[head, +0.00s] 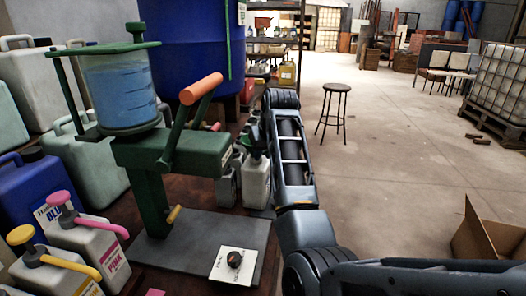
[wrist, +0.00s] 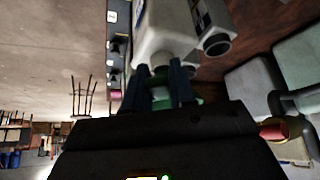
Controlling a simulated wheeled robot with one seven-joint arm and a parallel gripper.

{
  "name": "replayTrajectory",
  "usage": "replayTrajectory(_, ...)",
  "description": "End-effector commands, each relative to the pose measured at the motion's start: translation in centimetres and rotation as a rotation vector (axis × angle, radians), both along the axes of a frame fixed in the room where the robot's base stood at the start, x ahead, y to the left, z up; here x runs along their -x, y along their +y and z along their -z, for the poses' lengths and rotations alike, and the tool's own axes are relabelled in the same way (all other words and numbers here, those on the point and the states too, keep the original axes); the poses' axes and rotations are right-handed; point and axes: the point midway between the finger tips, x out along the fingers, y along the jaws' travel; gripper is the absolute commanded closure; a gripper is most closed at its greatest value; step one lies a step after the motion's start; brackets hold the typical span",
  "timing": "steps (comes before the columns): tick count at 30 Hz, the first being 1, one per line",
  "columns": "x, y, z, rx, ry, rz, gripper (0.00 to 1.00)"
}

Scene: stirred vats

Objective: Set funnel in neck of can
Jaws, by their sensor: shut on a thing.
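My gripper (wrist: 164,88) is shut on a green funnel (wrist: 160,92), which is partly hidden between the dark fingers in the wrist view. The funnel also shows as a small dark green shape (head: 250,143) in the head view. A white can (wrist: 162,32) is right by the fingertips, and its top lines up with the funnel. In the head view the can (head: 257,184) stands behind the green machine, below my gripper.
Another can with an open dark neck (wrist: 215,45) stands close beside it. The green hand-cranked machine (head: 170,150), with an orange handle (head: 201,88), stands left of my arm. Large jugs (head: 85,155) crowd the left side. Open floor with a stool (head: 334,110) lies to the right.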

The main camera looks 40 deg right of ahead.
Motion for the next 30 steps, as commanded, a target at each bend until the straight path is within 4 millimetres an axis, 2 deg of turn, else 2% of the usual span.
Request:
replayTrajectory(29,0.05,0.00,0.83,0.000,0.001,0.000,1.00)
replayTrajectory(30,0.04,0.01,0.81,0.000,0.001,0.000,0.71)
